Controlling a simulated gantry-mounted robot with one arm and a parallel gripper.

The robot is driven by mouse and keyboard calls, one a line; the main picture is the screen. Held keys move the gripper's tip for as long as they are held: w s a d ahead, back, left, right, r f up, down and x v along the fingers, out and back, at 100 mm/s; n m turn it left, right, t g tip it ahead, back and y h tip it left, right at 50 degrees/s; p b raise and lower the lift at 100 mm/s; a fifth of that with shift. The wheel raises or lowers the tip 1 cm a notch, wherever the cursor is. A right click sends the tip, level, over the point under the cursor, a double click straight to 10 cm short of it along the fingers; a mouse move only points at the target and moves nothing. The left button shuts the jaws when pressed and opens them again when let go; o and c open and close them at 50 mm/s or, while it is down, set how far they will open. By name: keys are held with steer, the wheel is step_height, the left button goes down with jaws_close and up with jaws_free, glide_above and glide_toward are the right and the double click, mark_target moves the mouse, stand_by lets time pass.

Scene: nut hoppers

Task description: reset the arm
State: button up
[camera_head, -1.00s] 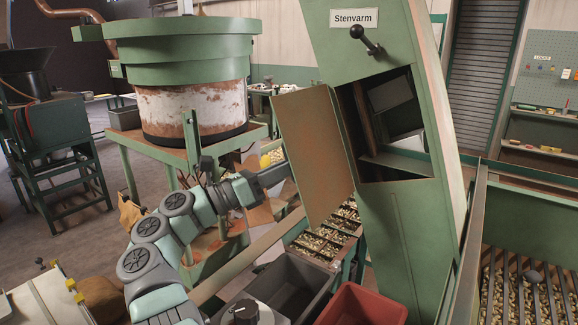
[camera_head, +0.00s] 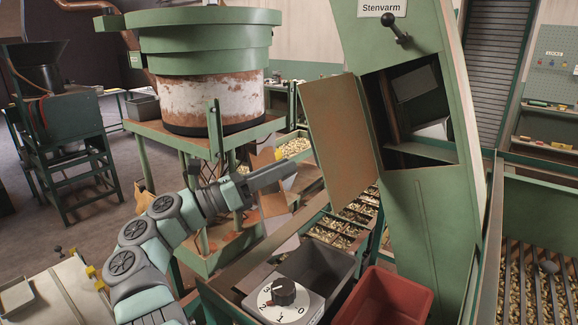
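My arm reaches up from the lower left of the head view. My gripper (camera_head: 284,176) is at its end, near the middle of the picture, pointing right. It shows from the side as a dark, narrow shape, and I cannot make out a gap between its fingers. Nothing is seen hanging from it. It appears left of the open brown door of the green cabinet (camera_head: 420,225) labelled Stenvarm, and in front of the round green hopper's stand.
The brown door (camera_head: 338,140) stands open. Below are a dark bin (camera_head: 313,272), a red bin (camera_head: 385,298) and a white dial box (camera_head: 284,300). The round green hopper (camera_head: 200,45) stands behind my arm. Trays of nuts (camera_head: 343,228) lie beyond the bins. A slatted nut bed (camera_head: 540,285) is at right.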

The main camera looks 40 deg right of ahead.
steer(key=shift+v, duration=0.75)
